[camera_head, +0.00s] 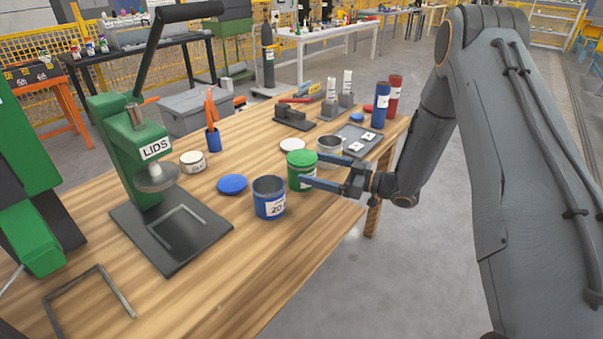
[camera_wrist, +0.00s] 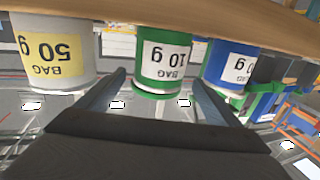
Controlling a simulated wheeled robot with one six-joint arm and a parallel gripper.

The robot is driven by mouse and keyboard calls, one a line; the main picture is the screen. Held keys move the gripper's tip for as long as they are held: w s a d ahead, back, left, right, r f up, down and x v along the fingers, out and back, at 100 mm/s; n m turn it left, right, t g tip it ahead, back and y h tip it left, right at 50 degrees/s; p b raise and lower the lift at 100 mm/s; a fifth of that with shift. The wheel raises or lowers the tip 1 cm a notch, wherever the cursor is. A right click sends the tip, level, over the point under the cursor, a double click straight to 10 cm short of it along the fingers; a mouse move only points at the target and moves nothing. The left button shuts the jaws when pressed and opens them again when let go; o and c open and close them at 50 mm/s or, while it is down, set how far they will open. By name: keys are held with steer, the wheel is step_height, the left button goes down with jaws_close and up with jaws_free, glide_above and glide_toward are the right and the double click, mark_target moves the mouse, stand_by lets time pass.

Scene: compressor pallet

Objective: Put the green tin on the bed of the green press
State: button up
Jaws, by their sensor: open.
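The green tin (camera_head: 301,181) stands on the wooden table, with a green top and a white label. In the wrist view, where things appear upside down, the green tin (camera_wrist: 163,62) has a label reading "BAG 10 g". My gripper (camera_head: 313,168) is open, level with the tin and pointing at it from the right. In the wrist view the gripper's fingers (camera_wrist: 159,78) lie to either side of the tin; I cannot tell whether they touch it. The green press (camera_head: 130,150), labelled "LIDS", stands at the left. Its dark bed (camera_head: 172,258) carries a metal corner frame and no tin.
A blue open tin (camera_head: 269,203) and a silver open tin (camera_head: 330,157) flank the green tin closely. A blue cup (camera_head: 214,141) holds orange-handled tools.

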steer(key=shift+p+x, duration=0.95)
steer(key=shift+x, duration=1.75)
steer(key=shift+w, duration=0.15)
steer(key=c, duration=1.2)
steer(key=shift+c, duration=0.2)
